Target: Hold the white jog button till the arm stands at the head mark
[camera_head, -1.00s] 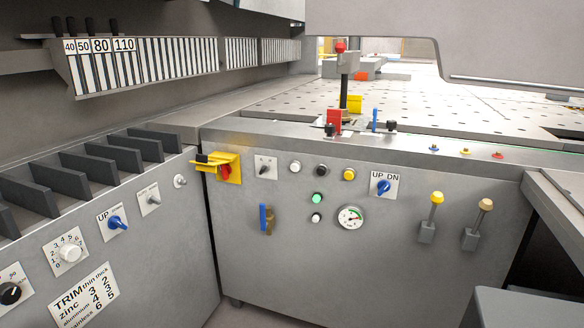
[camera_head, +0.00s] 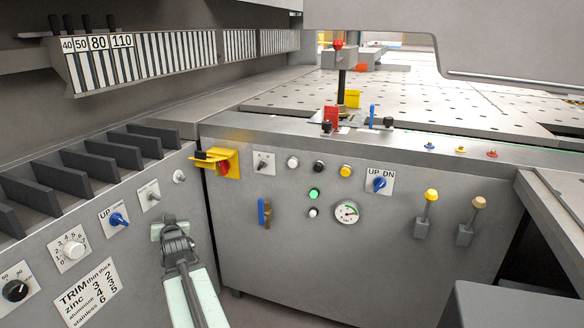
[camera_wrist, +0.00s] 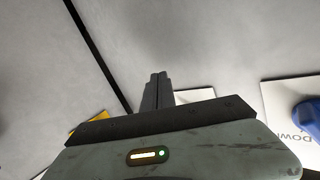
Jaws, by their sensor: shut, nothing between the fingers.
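Two white buttons show on the grey front panel in the head view: one at the left of the upper row (camera_head: 293,162), one below the green button (camera_head: 313,212). I cannot tell which is the jog button. An upright arm with a red knob (camera_head: 338,45) stands over the perforated table; no head mark can be made out. My gripper is shut and empty, its dark fingers (camera_wrist: 157,80) together in the wrist view. In the head view it is at the lower left, left of and apart from both white buttons, its fingertips hidden.
Around the buttons are a black button (camera_head: 319,167), a yellow button (camera_head: 345,171), a green button (camera_head: 314,194), a gauge (camera_head: 346,212) and a blue UP/DN switch (camera_head: 379,184). A yellow bracket with a red switch (camera_head: 226,164) juts out between my gripper and the buttons.

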